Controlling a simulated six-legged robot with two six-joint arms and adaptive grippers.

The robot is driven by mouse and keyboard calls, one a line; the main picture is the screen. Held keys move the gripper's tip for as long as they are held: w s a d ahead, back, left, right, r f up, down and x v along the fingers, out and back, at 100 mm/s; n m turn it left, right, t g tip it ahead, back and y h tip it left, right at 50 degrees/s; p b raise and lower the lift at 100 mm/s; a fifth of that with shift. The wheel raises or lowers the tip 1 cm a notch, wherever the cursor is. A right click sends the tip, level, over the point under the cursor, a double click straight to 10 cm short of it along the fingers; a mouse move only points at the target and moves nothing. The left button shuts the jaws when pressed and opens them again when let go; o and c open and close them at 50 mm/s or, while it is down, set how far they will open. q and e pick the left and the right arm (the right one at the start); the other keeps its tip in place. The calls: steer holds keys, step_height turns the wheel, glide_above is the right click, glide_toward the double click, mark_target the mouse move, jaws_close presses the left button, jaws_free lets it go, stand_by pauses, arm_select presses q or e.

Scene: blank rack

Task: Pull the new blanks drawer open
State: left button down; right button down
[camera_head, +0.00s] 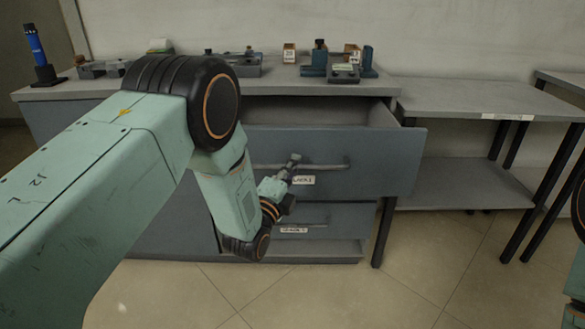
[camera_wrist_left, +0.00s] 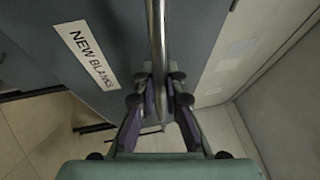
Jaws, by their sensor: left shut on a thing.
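The new blanks drawer (camera_head: 385,155) is the upper grey-blue drawer of the cabinet. It stands partly open, and its hollow shows behind the front panel. Its bar handle (camera_head: 330,167) runs across the front, above a white label (camera_head: 303,180). In the left wrist view the label (camera_wrist_left: 87,56) reads NEW BLANKS beside the metal handle bar (camera_wrist_left: 157,35). My left gripper (camera_head: 292,163) is shut on the handle. In the left wrist view its fingers (camera_wrist_left: 159,88) close around the bar. My left arm hides the drawer's left part. My right gripper is out of view.
A second labelled drawer (camera_head: 340,217) below is shut. Fixtures and small blocks (camera_head: 345,72) stand on the cabinet top, with a blue flashlight-like object (camera_head: 36,45) at its left end. A lower side table (camera_head: 480,97) at right is bare. The floor in front is clear.

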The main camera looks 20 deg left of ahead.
arm_select(q)
steer(key=shift+w+a, duration=0.1)
steer(key=c, duration=1.4)
jaws_free()
steer(key=v, duration=1.2)
steer(key=shift+f, duration=0.1)
